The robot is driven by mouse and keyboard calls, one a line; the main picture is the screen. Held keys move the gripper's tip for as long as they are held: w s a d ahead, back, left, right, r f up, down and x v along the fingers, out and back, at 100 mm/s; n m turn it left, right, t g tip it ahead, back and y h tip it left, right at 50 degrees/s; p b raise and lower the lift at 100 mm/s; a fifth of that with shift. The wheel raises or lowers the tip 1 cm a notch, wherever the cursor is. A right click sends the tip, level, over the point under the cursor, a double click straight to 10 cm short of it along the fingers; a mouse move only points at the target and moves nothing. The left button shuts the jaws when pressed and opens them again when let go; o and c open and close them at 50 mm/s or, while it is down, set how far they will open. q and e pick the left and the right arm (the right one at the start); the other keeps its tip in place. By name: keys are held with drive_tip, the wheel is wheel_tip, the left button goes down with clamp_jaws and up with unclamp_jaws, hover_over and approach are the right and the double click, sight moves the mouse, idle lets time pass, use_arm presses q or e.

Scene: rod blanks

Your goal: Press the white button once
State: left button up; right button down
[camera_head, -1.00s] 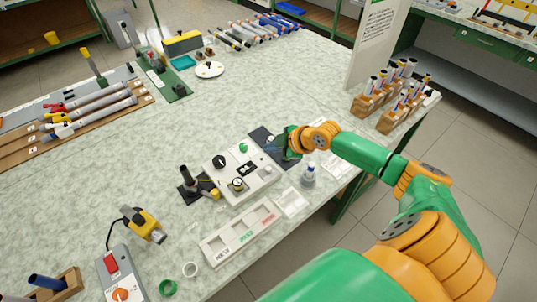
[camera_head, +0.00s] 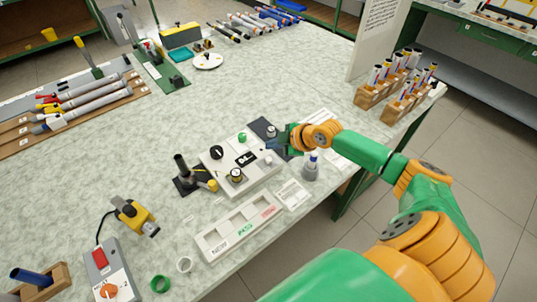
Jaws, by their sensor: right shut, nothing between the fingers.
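A light grey control panel (camera_head: 263,179) lies on the bench near the middle of the head view. It carries a black knob (camera_head: 217,153), a green button (camera_head: 242,138), a round gauge (camera_head: 235,175) and a small white button (camera_head: 267,160) near its right end. My right gripper (camera_head: 274,147) is shut and empty, beside the panel's right end, close to the white button. I cannot tell whether it touches the panel; the fingertips are small and dark here. My left gripper is not in view.
A small bottle (camera_head: 311,168) stands just right of the panel, close under my right wrist. A white sorting tray (camera_head: 207,244) lies in front. A black stand (camera_head: 182,170) is left of the panel. Wooden racks (camera_head: 369,98) hold tubes at the right. The bench middle is clear.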

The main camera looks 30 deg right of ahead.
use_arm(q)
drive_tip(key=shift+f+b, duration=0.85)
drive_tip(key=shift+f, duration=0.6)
use_arm(e)
drive_tip(key=shift+f, duration=1.6)
drive_tip(key=shift+f, duration=0.1)
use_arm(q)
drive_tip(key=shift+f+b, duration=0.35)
use_arm(e)
drive_tip(key=shift+f, duration=0.3)
use_arm(q)
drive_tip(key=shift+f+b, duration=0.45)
drive_tip(key=shift+b, duration=0.05)
use_arm(e)
drive_tip(key=shift+f, duration=0.55)
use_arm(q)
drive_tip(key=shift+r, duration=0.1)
use_arm(e)
drive_tip(key=shift+r, duration=0.1)
use_arm(q)
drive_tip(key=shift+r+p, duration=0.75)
drive_tip(key=shift+p, duration=0.1)
use_arm(e)
drive_tip(key=shift+r, duration=0.85)
drive_tip(key=shift+r, duration=0.1)
